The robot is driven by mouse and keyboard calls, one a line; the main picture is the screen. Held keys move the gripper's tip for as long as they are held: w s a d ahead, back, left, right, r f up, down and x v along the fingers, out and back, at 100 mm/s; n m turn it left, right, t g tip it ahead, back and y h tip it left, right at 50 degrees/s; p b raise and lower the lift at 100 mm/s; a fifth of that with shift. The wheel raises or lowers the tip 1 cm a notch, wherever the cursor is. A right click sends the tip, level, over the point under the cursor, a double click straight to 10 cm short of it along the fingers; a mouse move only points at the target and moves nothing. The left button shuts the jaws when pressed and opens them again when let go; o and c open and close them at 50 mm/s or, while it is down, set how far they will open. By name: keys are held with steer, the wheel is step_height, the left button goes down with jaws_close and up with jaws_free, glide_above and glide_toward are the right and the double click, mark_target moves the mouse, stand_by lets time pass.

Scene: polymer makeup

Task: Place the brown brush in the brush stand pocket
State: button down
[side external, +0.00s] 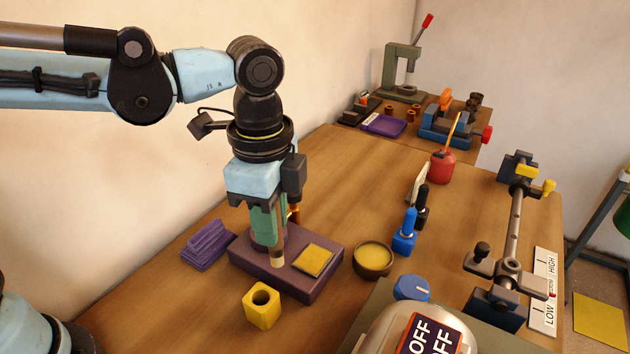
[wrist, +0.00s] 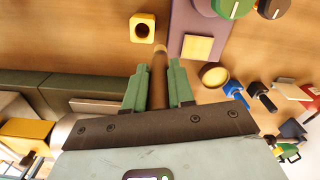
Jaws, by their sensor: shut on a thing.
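My gripper (side external: 267,232) is shut on the brown brush (side external: 278,256), whose pale tip points down below the green fingers. In the wrist view the brush (wrist: 158,82) lies between the fingers, its round tan end farthest out. A yellow block with a round dark hole (side external: 262,308) stands upright on the table in front of the purple base; it also shows in the wrist view (wrist: 143,28). The brush end is above and behind this block, apart from it. The purple base (side external: 300,284) bears a flat yellow pad (side external: 313,261). My gripper hides part of the base.
A small bowl of yellow stuff (side external: 373,260) stands right of the base, near blue (side external: 405,235) and black (side external: 422,207) bottles. A purple ribbed rack (side external: 207,244) is at the left. A grey machine with an OFF label (side external: 432,338) is front right. The table's front left is clear.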

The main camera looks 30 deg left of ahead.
steer(key=shift+s+a+f+m, duration=0.2)
steer(key=shift+s+f+m, duration=0.25)
steer(key=shift+f, duration=1.2)
steer(key=shift+s+a+f+m, duration=0.25)
steer(key=shift+s+f, duration=0.4)
steer(key=shift+f, duration=1.05)
steer(key=shift+s+a+f+m, duration=0.15)
steer(key=shift+s+f+m, duration=0.35)
steer(key=shift+f, duration=1.15)
steer(key=c, duration=1)
jaws_free()
steer(key=shift+f, duration=0.1)
steer(key=shift+o, duration=0.2)
